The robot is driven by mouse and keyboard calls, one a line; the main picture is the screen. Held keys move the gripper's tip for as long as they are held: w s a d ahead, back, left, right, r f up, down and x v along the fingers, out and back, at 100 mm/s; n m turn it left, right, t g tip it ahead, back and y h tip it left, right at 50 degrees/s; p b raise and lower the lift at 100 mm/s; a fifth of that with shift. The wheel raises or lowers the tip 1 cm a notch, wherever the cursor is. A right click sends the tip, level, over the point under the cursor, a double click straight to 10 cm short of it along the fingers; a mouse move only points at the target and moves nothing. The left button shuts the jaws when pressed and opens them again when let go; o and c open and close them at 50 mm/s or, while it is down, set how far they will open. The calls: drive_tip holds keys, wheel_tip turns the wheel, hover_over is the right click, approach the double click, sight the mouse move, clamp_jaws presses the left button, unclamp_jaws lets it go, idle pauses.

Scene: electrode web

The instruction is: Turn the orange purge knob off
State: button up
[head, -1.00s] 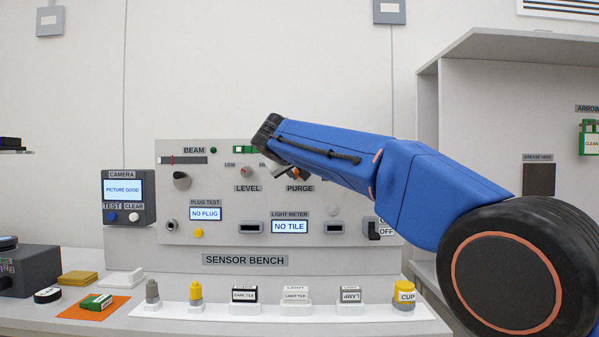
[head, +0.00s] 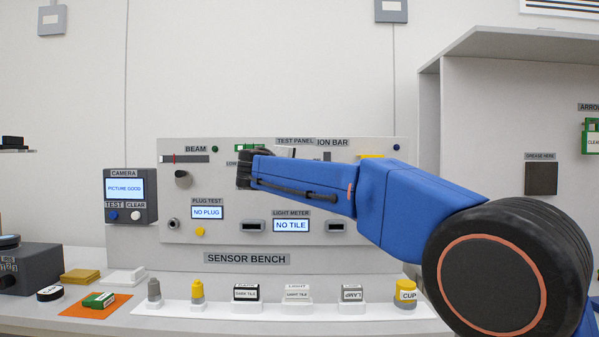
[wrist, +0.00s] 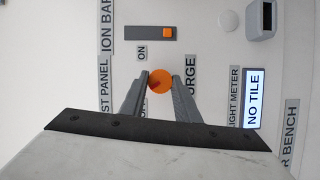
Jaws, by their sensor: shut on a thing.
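The orange purge knob (wrist: 160,80) sits on the grey test panel (wrist: 215,60) in the wrist view, between my two fingertips. My gripper (wrist: 160,84) is shut on it, one finger on each side. The ON label (wrist: 142,54) shows above the knob and part of the OFF label (wrist: 143,110) below it. The PURGE label (wrist: 190,72) is partly covered by a finger. I cannot clearly tell which way the knob points. In the head view my blue arm hides the knob and my fingers.
A grey strip with an orange end (wrist: 155,33) lies near the ION BAR label (wrist: 107,25). The light meter screen (head: 291,225) reads NO TILE. Several plugs and tiles stand on a white strip (head: 225,309) below the panel. A shelf cabinet (head: 430,110) stands at right.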

drive_tip(key=shift+n, duration=0.6)
drive_tip(key=shift+t, duration=0.3)
drive_tip(key=shift+f+n, duration=0.1)
drive_tip(key=shift+n, duration=0.2)
drive_tip(key=o, duration=1)
drive_tip(key=shift+o, duration=0.2)
drive_tip(key=v, duration=1.7)
drive_tip(key=shift+a+f, duration=0.2)
drive_tip(key=shift+a, duration=0.05)
drive_tip(key=shift+s, duration=0.1)
